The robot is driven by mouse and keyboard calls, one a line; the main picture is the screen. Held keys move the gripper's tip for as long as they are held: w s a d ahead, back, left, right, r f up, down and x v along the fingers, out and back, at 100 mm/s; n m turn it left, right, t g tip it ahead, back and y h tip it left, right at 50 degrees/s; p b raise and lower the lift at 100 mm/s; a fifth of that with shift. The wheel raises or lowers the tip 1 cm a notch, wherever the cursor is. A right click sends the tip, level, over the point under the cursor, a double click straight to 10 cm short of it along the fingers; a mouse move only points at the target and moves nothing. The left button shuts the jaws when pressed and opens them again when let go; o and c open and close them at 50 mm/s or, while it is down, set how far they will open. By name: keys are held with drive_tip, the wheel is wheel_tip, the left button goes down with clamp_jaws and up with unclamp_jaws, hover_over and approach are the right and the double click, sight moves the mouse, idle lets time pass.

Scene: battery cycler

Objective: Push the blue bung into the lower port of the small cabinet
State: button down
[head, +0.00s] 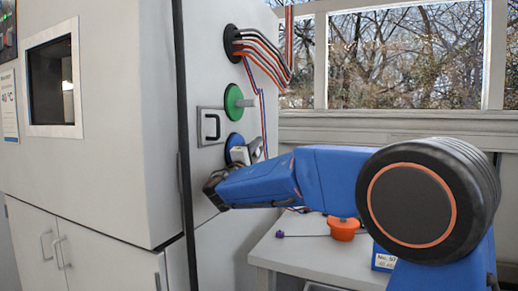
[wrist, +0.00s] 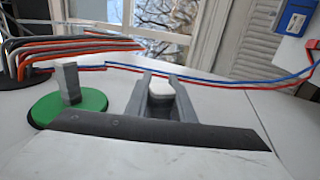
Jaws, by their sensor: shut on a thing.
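The blue bung (head: 234,142) is at the lower spot on the side wall of the white cabinet (head: 224,70), below a green bung (head: 233,103). My gripper (head: 246,152) is shut on the bung's pale handle, which also shows between the fingers in the wrist view (wrist: 160,88). The blue disc looks close to the wall, but I cannot tell whether it sits fully in the port. In the wrist view the blue disc and the port are hidden behind my gripper's body.
A black port with cables (head: 232,43) is above, and thin red and blue wires run down beside the bungs. A metal recessed handle (head: 211,126) is left of the blue bung. A grey table (head: 290,252) at the lower right holds an orange object (head: 342,229).

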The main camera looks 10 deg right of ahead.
drive_tip(key=shift+w+a, duration=0.15)
drive_tip(key=shift+a, duration=0.05)
unclamp_jaws()
idle(0.4)
drive_tip(key=shift+v, duration=5.45)
